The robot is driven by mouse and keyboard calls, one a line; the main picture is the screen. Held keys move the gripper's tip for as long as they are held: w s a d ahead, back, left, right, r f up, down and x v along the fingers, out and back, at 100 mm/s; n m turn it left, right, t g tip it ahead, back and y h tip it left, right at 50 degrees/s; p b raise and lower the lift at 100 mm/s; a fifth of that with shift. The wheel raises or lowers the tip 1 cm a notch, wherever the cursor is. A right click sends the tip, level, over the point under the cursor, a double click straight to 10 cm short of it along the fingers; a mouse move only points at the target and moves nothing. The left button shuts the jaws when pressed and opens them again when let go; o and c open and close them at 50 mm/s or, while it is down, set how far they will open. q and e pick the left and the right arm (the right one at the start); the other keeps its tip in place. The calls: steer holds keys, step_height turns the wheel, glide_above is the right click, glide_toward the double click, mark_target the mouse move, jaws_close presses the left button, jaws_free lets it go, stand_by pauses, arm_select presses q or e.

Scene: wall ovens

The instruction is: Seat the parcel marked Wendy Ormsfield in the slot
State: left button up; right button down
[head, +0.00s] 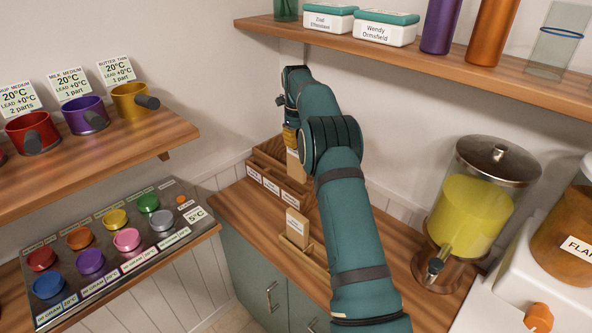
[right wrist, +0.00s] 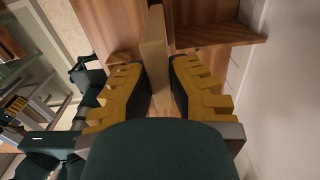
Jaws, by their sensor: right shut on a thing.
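My right gripper (head: 291,140) is shut on a tan parcel (head: 295,166), held upright at the brown wooden slot rack (head: 262,180). The rack has several white name labels, too small to read. The right wrist view shows the yellow fingers on both sides of the parcel (right wrist: 155,62). No name is readable on it, and I cannot tell whether its lower end is inside a slot. A second tan parcel (head: 297,226) stands upright in a small wooden holder (head: 303,258) nearer me. My left gripper is not seen.
A teal-lidded box (head: 386,29) reading Wendy Ormsfield stands on the upper shelf (head: 340,43) beside another box (head: 330,19) and bottles. A yellow drink dispenser (head: 467,200) stands right of my arm. A shelf with pots (head: 85,115) is at left.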

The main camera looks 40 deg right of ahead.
glide_above(296, 179)
steer(key=f, duration=0.6)
steer(key=shift+w+d+f+b, duration=0.35)
steer(key=shift+b, duration=0.05)
steer(key=shift+f, duration=2.55)
steer(key=c, duration=1.1)
jaws_free()
